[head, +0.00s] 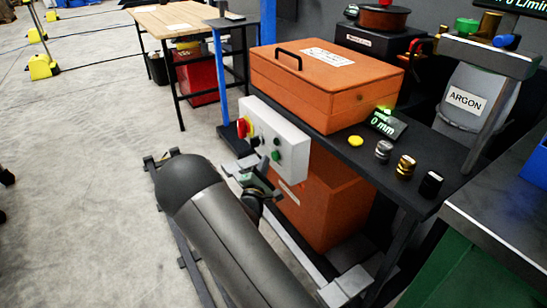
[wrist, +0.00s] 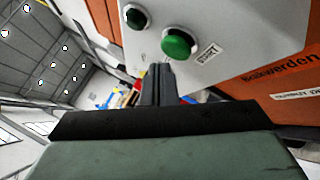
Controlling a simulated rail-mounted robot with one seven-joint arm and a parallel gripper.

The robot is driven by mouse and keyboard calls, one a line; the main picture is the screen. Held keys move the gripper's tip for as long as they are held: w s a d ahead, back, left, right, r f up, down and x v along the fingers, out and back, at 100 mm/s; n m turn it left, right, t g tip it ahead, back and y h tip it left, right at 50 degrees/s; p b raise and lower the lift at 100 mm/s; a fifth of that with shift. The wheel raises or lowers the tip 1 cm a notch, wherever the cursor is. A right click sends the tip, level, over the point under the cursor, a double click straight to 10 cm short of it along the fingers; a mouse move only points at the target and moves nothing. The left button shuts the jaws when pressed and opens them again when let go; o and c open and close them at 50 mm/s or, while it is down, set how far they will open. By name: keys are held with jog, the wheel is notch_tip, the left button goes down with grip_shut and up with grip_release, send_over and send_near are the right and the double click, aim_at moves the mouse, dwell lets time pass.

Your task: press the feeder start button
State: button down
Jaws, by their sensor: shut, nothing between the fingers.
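The green start button (wrist: 178,44) is a domed button on a pale control panel (wrist: 215,20), with a START label beside it in the wrist view. The panel (head: 291,132) also shows in the head view, with a green button (head: 275,156) low on its face. My gripper (wrist: 158,68) is shut and empty. Its fingertips show just below and left of the start button in the wrist view; I cannot tell whether they touch it. In the head view my arm partly hides the gripper.
A smaller dark button (wrist: 137,17) sits left of the start button. A red knob on yellow (head: 243,128) is at the panel's left. An orange case (head: 325,85) stands behind it on a dark bench (head: 440,160) with several small caps. Open floor lies to the left.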

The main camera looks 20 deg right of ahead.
dwell(0.3)
jog(key=shift+w+d, duration=0.1)
jog(key=shift+d, duration=0.3)
jog(key=shift+w+d, duration=0.15)
jog(key=shift+d, duration=0.3)
dwell(0.6)
dwell(0.3)
jog(key=shift+s+a, duration=0.25)
jog(key=shift+a, duration=0.6)
jog(key=shift+s+a, duration=0.25)
jog(key=shift+a, duration=0.55)
jog(key=shift+s+a, duration=0.2)
jog(key=shift+a, duration=0.6)
jog(key=shift+s+a, duration=0.25)
jog(key=shift+a, duration=0.55)
